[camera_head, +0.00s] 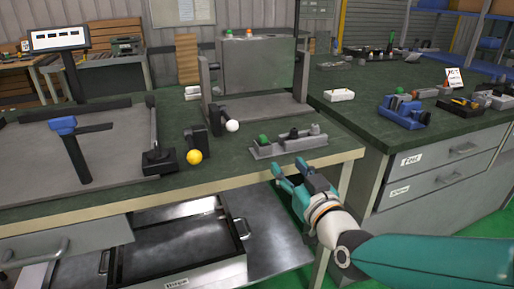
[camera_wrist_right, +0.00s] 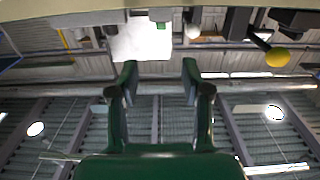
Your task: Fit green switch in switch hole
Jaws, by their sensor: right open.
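A green switch (camera_head: 263,141) sits at the left end of a grey holder (camera_head: 288,146) near the front edge of the green bench, in the head view. Dark pieces sit beside it in the same holder. Behind them a grey metal box (camera_head: 256,65) stands in a frame, with a small green part (camera_head: 229,32) and an orange part on top. I cannot make out the switch hole. My right gripper (camera_head: 290,173) is open and empty, just in front of the bench edge and below the holder. Its spread fingers (camera_wrist_right: 158,80) also show in the right wrist view. My left gripper is out of view.
A lever with a white ball (camera_head: 232,126) and one with a yellow ball (camera_head: 194,157) stand left of the holder. An open drawer (camera_head: 180,245) lies below the bench. A second bench at right carries a blue vise (camera_head: 404,112).

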